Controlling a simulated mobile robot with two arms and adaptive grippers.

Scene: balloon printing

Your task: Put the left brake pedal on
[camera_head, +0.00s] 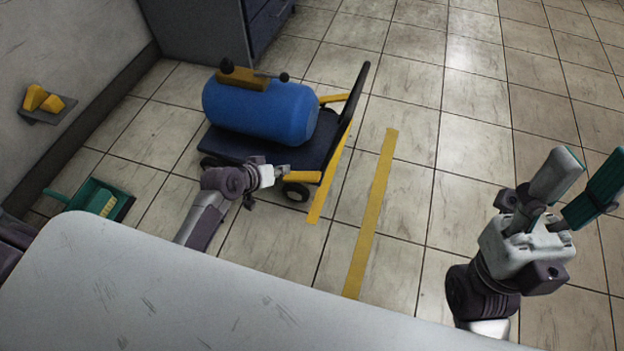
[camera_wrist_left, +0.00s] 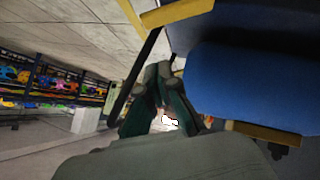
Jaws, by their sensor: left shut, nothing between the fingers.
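A dark blue platform cart (camera_head: 228,143) carries a blue tank (camera_head: 260,110). A yellow pedal-like bar (camera_head: 302,177) is at the cart's near side, above a black wheel (camera_head: 296,191). A similar yellow bar (camera_head: 334,98) is at its far side. My left gripper (camera_head: 284,170) is at the near yellow bar's left end; whether they touch is unclear. The left wrist view shows its fingers (camera_wrist_left: 160,72) shut and empty, with a yellow bar (camera_wrist_left: 178,11) and the tank (camera_wrist_left: 245,90) ahead. My right gripper (camera_head: 594,163) is open, empty, far right of the cart.
A white table (camera_head: 150,285) fills the lower left foreground. Yellow floor tape (camera_head: 372,210) runs right of the cart. A green dustpan (camera_head: 98,200) lies by the left wall. A grey cabinet (camera_head: 200,30) stands behind. Tiled floor to the right is clear.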

